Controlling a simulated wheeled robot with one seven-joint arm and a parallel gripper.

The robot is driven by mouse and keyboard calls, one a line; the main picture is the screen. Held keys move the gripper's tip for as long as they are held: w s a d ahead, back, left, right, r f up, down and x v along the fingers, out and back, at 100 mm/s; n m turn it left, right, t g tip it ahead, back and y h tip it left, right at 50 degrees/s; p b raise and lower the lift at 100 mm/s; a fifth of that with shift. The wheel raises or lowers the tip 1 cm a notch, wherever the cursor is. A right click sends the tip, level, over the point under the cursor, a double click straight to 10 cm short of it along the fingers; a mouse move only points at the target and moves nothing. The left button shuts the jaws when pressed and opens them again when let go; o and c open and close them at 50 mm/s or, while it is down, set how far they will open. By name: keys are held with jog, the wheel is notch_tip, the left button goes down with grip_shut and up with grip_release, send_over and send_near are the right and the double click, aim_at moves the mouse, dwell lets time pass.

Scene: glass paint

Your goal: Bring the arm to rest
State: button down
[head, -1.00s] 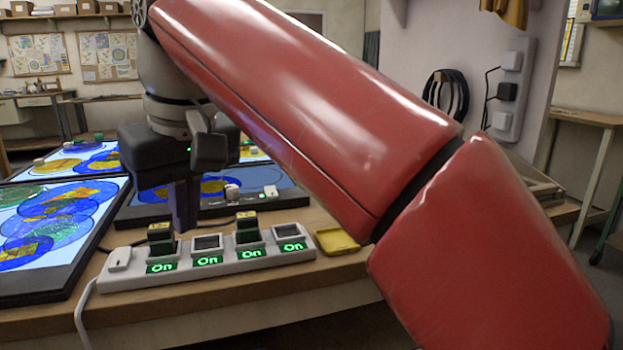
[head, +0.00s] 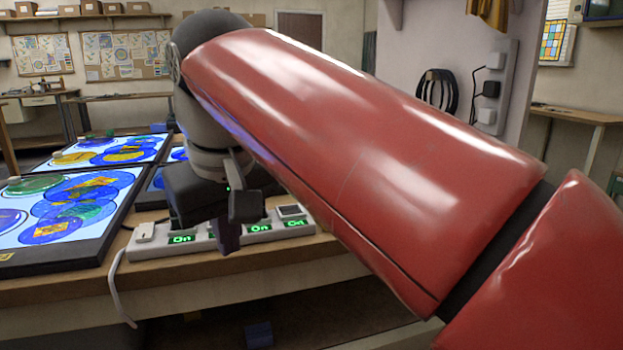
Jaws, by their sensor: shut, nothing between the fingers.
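My arm, with large red covers, reaches across the view from lower right to upper left. My gripper (head: 228,237) hangs at its far end, pointing down, with its dark fingers shut and empty. It is in front of the white power strip (head: 145,252) at the table's near edge and hides part of it. Green "On" labels show on the strip on both sides of the fingers. I cannot tell how far the fingertips are from the strip.
Lit panels with coloured glass discs (head: 85,205) lie on the wooden table (head: 90,288) at left. A white cable (head: 115,290) hangs over the front edge. A small blue block (head: 258,335) is below the table. The space in front of the table's left part looks clear.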

jog(key=s+d+f+m+t, duration=0.1)
jog(key=s+d+f+m, duration=0.2)
jog(key=d+f, duration=0.8)
jog(key=s+d+f+m+t+h, duration=0.1)
jog(key=s+d+f+m, duration=0.3)
jog(key=d+f, duration=0.8)
jog(key=shift+s+d+m, duration=0.15)
jog(key=shift+d+m, duration=0.25)
jog(key=shift+d, duration=0.8)
